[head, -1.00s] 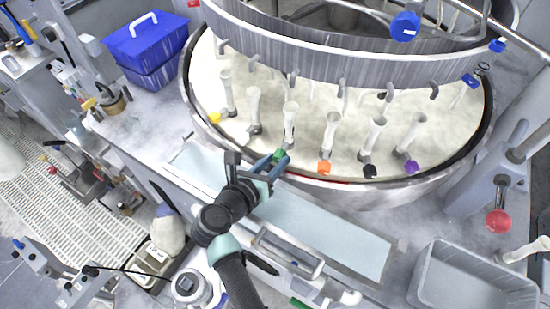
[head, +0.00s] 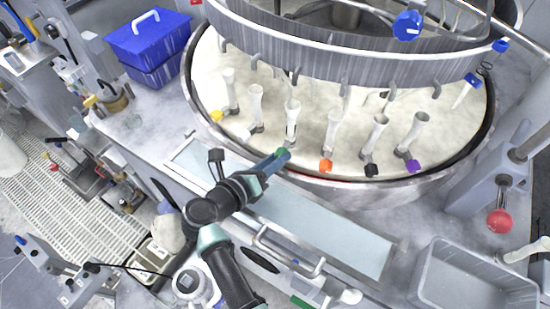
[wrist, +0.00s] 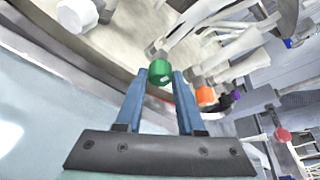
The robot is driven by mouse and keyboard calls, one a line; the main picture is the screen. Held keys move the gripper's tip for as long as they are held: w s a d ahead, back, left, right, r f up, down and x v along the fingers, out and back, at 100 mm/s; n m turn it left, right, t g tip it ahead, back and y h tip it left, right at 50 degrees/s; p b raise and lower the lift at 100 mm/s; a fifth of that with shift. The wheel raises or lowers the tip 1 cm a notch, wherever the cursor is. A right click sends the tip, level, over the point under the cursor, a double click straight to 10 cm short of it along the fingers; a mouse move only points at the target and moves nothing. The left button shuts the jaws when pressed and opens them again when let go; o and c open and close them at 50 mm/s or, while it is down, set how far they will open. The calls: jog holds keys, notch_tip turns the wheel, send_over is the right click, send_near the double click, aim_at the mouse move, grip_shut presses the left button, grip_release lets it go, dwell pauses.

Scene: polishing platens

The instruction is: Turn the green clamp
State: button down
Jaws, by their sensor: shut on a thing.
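The green clamp (wrist: 160,72) is a small green knob at the near rim of the round platen, at the foot of a pale upright holder. In the wrist view it sits between the tips of my gripper's two blue fingers (wrist: 157,84), which touch it on both sides. In the head view my gripper (head: 277,162) reaches the platen rim from the lower left and covers most of the green clamp (head: 284,153). An orange clamp (head: 326,166) is just to its right, and a white clamp (head: 243,133) is to its left.
The platen rim (head: 350,188) curves close below the fingers. Black (head: 372,170), purple (head: 412,166) and yellow (head: 217,116) clamps line the same edge. A flat light-blue panel with a handle (head: 290,252) lies under my arm. A grey bin (head: 470,278) stands at lower right.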

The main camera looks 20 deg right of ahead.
jog(key=c, duration=0.5)
grip_release()
jog(key=shift+f, duration=0.1)
